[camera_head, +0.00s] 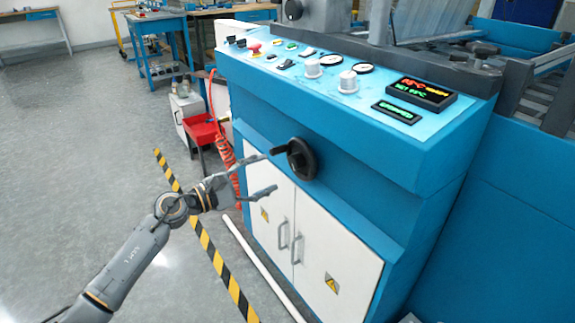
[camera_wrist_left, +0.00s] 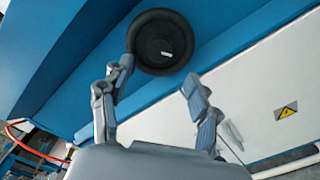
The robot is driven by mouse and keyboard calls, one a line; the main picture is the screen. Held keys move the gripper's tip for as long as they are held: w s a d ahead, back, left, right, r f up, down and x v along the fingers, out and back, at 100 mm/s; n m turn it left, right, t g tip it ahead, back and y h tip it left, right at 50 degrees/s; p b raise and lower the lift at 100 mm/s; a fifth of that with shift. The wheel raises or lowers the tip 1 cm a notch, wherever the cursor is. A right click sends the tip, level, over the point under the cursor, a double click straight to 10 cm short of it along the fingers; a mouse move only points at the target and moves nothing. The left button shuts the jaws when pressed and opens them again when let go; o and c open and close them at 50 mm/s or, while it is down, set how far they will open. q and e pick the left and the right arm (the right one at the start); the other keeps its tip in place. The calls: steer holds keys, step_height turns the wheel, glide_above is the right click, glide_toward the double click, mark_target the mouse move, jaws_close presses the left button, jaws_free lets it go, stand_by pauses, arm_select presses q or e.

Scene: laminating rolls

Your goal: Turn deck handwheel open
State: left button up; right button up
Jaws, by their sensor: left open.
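In the left wrist view the wheel (camera_wrist_left: 160,42) is ahead, near the top. My left gripper (camera_head: 271,174) is open, in front of the machine and just left of the wheel. Its fingers (camera_wrist_left: 158,75) spread below the wheel in the wrist view, and nothing shows between them. One fingertip looks close to the wheel's left edge; I cannot tell whether it touches. My right gripper is out of view.
The blue machine (camera_head: 400,180) has a control panel (camera_head: 330,75) with knobs, gauges and a lit display above the wheel. White cabinet doors (camera_head: 320,255) with handles are below. A red bin (camera_head: 202,130) and coiled red hose are behind.

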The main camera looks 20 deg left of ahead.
mark_target(292, 164)
arm_select(q)
steer(key=x, duration=0.7)
steer(key=shift+w+d, duration=0.2)
steer(key=shift+w, duration=0.05)
steer(key=c, duration=1.2)
